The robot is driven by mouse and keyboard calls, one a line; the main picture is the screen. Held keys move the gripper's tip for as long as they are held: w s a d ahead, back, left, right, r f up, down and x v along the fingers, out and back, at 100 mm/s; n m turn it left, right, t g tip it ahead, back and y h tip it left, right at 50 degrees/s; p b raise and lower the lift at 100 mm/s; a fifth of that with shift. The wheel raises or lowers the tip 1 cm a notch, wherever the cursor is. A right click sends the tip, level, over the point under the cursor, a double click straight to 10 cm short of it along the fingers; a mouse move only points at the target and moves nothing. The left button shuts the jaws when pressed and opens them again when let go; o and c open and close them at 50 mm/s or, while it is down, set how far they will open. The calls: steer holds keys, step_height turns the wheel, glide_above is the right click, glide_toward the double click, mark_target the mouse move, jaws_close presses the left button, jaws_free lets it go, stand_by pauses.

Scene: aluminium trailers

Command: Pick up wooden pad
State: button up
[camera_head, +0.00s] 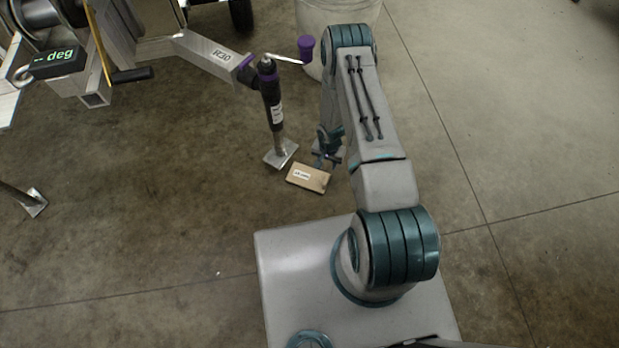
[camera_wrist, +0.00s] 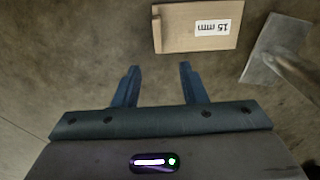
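The wooden pad (camera_head: 309,178) is a flat tan block with a white label, lying on the concrete floor just in front of a jack's foot plate. In the wrist view the wooden pad (camera_wrist: 178,33) lies beyond my fingertips, ahead and slightly right, and its label reads "15 mm" upside down. My gripper (camera_head: 327,158) hangs above and just behind the pad in the head view. In the wrist view my gripper (camera_wrist: 158,68) has its two fingers apart with only bare floor between them. It does not touch the pad there.
The jack's metal foot plate (camera_head: 281,153) stands close to the pad and also shows in the wrist view (camera_wrist: 262,62). The jack post (camera_head: 272,100) has a crank with a purple handle (camera_head: 306,48). A pale bucket (camera_head: 312,18) stands behind my arm. Floor at right is clear.

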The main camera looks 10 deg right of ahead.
steer(key=b, duration=0.3)
glide_toward(326, 179)
step_height(326, 179, down, 5)
steer(key=shift+w+f, duration=0.1)
steer(key=shift+f, duration=0.1)
steer(key=f+b, duration=0.2)
steer(key=f, duration=0.3)
steer(key=shift+s+f, duration=0.15)
steer(key=shift+s, duration=0.05)
jaws_close()
